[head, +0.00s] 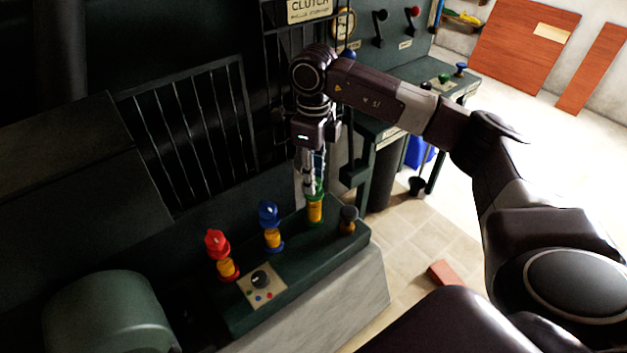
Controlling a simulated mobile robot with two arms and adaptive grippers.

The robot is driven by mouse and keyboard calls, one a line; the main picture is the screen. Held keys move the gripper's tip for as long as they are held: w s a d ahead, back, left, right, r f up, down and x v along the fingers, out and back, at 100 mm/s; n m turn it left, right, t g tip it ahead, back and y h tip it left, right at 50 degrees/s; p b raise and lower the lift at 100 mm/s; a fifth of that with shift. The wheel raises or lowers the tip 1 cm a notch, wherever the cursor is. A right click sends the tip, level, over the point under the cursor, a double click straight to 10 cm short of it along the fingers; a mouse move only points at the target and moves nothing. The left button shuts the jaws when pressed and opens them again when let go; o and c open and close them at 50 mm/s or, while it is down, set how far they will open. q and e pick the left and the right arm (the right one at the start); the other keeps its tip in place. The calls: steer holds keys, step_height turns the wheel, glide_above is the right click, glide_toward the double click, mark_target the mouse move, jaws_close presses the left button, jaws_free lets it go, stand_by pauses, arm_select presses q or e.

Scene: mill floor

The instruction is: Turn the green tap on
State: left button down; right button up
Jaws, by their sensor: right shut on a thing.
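The green tap (315,210) stands on a dark green bench, a brass-yellow body with a green handle and a green base ring. My right gripper (313,186) reaches down from above and is shut on its green handle, which the fingers mostly hide. A blue tap (270,226) and a red tap (221,255) stand to its left on the same bench, each with a yellow body. I cannot tell how far the green handle is turned. My left gripper is out of view.
A dark-knobbed fitting (347,220) stands close to the right of the green tap. A dial plate (262,283) lies in front of the taps. A barred guard (190,130) rises behind. A red brick-like block (445,273) lies on the tiled floor.

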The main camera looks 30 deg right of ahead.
steer(key=shift+n+b, duration=0.5)
steer(key=shift+n, duration=1.1)
steer(key=o, duration=1.2)
steer(key=shift+c, duration=0.2)
step_height(320, 180, up, 12)
steer(key=shift+s, duration=0.1)
